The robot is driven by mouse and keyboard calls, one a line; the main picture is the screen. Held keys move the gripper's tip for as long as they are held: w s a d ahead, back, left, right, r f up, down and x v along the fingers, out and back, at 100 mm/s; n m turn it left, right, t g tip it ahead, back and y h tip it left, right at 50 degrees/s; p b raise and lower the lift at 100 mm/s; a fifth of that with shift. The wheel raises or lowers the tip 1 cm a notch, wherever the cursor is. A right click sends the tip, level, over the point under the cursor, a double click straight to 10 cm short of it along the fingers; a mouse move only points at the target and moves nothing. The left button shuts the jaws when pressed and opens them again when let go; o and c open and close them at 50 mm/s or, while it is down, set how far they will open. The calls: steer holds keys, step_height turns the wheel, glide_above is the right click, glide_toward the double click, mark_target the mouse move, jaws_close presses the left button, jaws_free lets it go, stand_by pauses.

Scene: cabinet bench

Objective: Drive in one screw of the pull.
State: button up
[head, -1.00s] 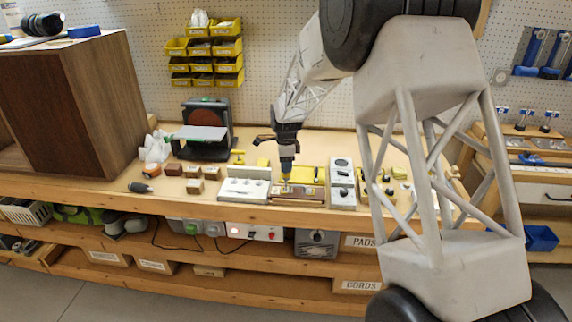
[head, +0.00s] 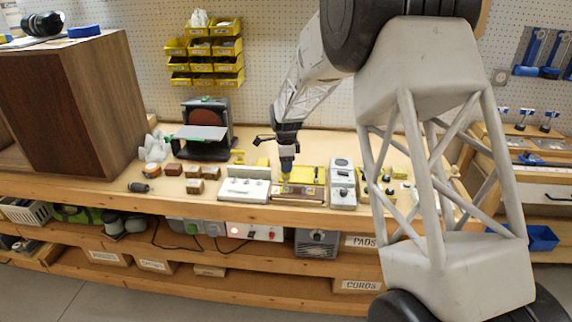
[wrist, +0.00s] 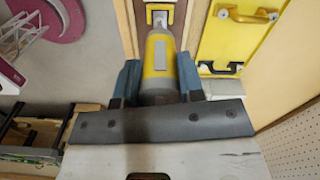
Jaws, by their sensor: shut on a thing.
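My gripper (wrist: 158,85) has its blue fingers closed around a grey and yellow driver (wrist: 157,60), also seen as a yellow tip under the gripper in the head view (head: 287,152). The driver points away from the gripper toward a brown wooden strip (wrist: 180,32). A pale metal end (wrist: 159,17) shows over a small yellow-framed spot on the strip; whether it touches a screw I cannot tell. A yellow board (wrist: 228,40) beside the strip bears a bronze pull (wrist: 250,14) and a dark pull (wrist: 220,68). The screw itself is not distinguishable.
On the bench, a white block (head: 245,190) stands left of the wooden piece (head: 298,197), and a white box with dials (head: 342,184) stands right of it. Small wooden blocks (head: 195,187) and a sander (head: 206,130) are farther left.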

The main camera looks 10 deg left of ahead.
steer(key=shift+f, duration=0.75)
stand_by(4.0)
steer(key=shift+r, duration=0.15)
steer(key=shift+r, duration=2.95)
